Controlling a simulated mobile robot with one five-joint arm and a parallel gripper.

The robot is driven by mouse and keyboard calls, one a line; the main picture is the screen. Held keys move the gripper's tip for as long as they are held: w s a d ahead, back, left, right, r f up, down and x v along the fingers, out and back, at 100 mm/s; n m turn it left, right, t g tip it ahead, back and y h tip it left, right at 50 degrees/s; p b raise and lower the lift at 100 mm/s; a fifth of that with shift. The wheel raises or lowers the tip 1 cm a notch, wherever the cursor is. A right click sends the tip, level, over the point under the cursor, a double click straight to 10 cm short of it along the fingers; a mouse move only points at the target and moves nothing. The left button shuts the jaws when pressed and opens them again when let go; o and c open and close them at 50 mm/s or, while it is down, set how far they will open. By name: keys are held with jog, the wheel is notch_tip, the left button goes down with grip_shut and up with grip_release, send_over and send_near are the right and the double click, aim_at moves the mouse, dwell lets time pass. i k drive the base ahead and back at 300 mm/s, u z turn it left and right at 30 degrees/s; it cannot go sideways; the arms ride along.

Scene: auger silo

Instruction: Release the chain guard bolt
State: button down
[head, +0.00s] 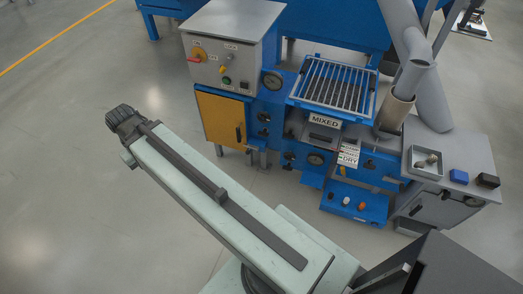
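The blue auger silo machine (268,112) stands across the upper right in the head view. I cannot pick out a chain guard or its bolt for sure. A yellow panel (220,120) with a dark handle is on the machine's left side, under a grey control box (228,35). Several dark round fittings and gauges sit on the blue front, too small to tell apart. My arm reaches from the lower right to the upper left, apart from the machine in the picture. Its far end is a dark ribbed part; no gripper fingers show.
A slatted grate (335,83) tops the machine, above a "MIXED" label. A blue step (352,205) with coloured knobs is low at the front. A grey cabinet (455,155) at right carries a tray (425,173), a blue block (458,176) and a black block (487,181). Floor at left is clear.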

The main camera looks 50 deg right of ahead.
aim_at(247, 152)
jog(key=u, duration=0.15)
jog(key=i, duration=0.85)
jog(key=z, duration=0.2)
jog(key=k, duration=0.9)
jog(key=u, duration=0.15)
jog(key=i, duration=0.9)
